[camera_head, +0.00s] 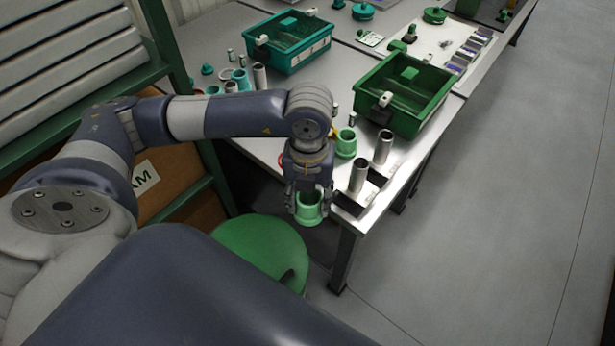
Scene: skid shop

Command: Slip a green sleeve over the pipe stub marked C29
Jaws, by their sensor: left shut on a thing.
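My left gripper (309,200) points down at the near end of the table and is shut on a green sleeve (309,215), a short open ring. The sleeve hangs just off the table's left front corner, left of the pipe stubs and apart from them. Two grey metal pipe stubs stand upright on dark bases: a nearer one (358,177) and a farther one (383,147). I cannot read a C29 mark on either. Another green sleeve (346,144) stands on the table behind the gripper. My right gripper is not in view.
A green crate (425,123) stands on the table behind the stubs, and a teal crate (318,58) is farther back. Several small pipes and teal fittings stand at the left. A green stool (258,246) is below the gripper. The floor (500,230) at right is clear.

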